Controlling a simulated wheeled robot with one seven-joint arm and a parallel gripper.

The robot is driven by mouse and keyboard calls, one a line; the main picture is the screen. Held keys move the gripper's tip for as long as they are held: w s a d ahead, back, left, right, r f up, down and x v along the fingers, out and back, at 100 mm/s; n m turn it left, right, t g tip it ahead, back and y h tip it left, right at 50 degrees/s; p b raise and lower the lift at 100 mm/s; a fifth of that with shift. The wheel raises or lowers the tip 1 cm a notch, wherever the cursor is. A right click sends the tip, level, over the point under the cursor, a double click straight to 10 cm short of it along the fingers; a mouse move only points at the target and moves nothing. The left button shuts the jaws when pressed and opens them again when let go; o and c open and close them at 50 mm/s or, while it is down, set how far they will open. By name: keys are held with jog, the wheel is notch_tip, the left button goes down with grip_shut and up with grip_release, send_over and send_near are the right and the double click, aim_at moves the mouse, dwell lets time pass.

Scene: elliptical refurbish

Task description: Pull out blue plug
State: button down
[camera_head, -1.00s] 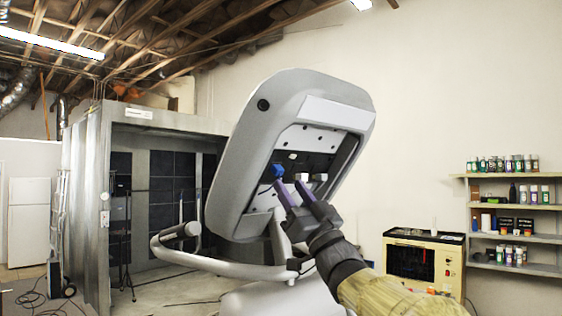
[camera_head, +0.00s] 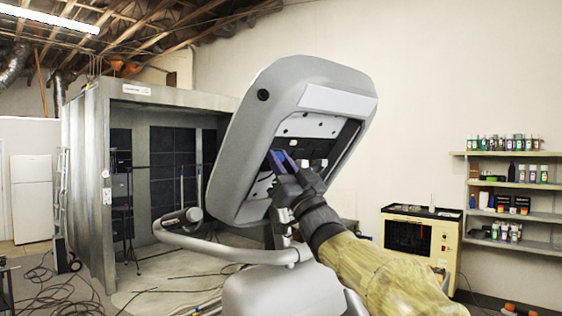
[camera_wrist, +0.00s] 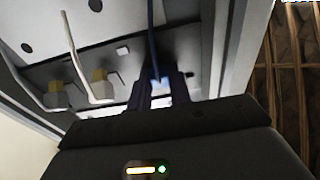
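The blue plug (camera_wrist: 158,86) with its dark blue cable (camera_wrist: 152,42) shows at the centre of the wrist view, in the recess in the back of the grey console (camera_head: 250,125). My gripper (camera_head: 279,157) reaches up into this recess. In the wrist view its two fingers (camera_wrist: 158,92) stand on either side of the blue plug. Whether they press on it cannot be seen. In the head view the fingers mostly hide the plug. Two white plugs (camera_wrist: 55,97) (camera_wrist: 103,93) with yellowish ends and white cables sit left of it in the wrist view.
The recess side wall (camera_wrist: 218,50) stands close to the right of my fingers in the wrist view. A curved grey handlebar (camera_head: 200,245) runs below the console. A cream cabinet (camera_head: 445,245) and wall shelves (camera_head: 545,187) stand farther right. Cables lie on the floor at left.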

jog(key=shift+b+v, duration=0.85)
jog(key=shift+b, duration=0.6)
jog(key=c, duration=1.7)
grip_release()
jog(key=shift+c, duration=0.2)
jog(key=o, duration=0.4)
jog(key=shift+s+d+r, duration=0.1)
jog(key=shift+d, duration=0.05)
jog(key=shift+o, duration=0.3)
jog(key=shift+s+d, duration=0.15)
jog(key=shift+s, duration=0.05)
jog(key=shift+w, duration=0.2)
jog(key=b+v, duration=1)
jog(key=v, duration=0.7)
jog(key=shift+s, duration=0.2)
